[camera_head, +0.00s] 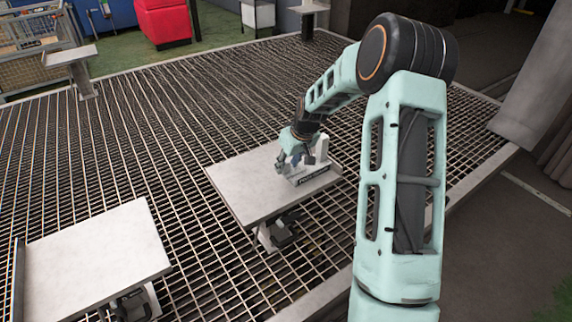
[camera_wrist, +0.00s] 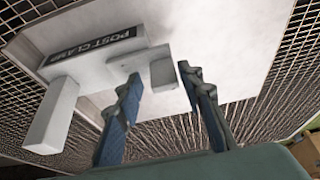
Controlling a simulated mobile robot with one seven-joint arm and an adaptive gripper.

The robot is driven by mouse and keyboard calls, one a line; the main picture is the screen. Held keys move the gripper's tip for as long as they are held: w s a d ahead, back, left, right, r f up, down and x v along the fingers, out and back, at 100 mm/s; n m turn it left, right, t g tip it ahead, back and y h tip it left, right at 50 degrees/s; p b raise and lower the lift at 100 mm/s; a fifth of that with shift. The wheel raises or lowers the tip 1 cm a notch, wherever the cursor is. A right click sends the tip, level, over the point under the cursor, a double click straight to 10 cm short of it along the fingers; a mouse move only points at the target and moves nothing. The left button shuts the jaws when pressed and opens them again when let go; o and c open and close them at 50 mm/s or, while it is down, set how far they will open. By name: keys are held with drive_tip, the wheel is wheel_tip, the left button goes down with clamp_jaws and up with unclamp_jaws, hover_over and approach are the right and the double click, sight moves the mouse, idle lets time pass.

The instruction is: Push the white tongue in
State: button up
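The white post clamp stands on a grey-white plate; its black label (camera_head: 313,175) faces the front in the head view. In the wrist view the clamp's white body (camera_wrist: 90,65) appears upside down with the label "POST CLAMP" (camera_wrist: 92,45). A white post (camera_wrist: 50,115) sticks out at its left end. A small white block (camera_wrist: 163,73), which looks to be the tongue, juts out at the other end. My gripper (camera_wrist: 159,79) is open, its blue-grey fingers on either side of that block. I cannot tell whether they touch it. In the head view my gripper (camera_head: 293,158) partly hides the clamp.
The plate (camera_head: 245,190) under the clamp is otherwise bare. Another empty plate (camera_head: 95,255) stands at the lower left, and a small one (camera_head: 70,56) at the upper left. A metal grating (camera_head: 150,150) spreads around them. A red box (camera_head: 165,22) stands beyond it.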

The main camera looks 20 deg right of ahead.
drive_tip(key=shift+r, duration=0.1)
drive_tip(key=v, duration=1.1)
drive_tip(key=shift+r, duration=0.4)
drive_tip(key=shift+s, duration=0.15)
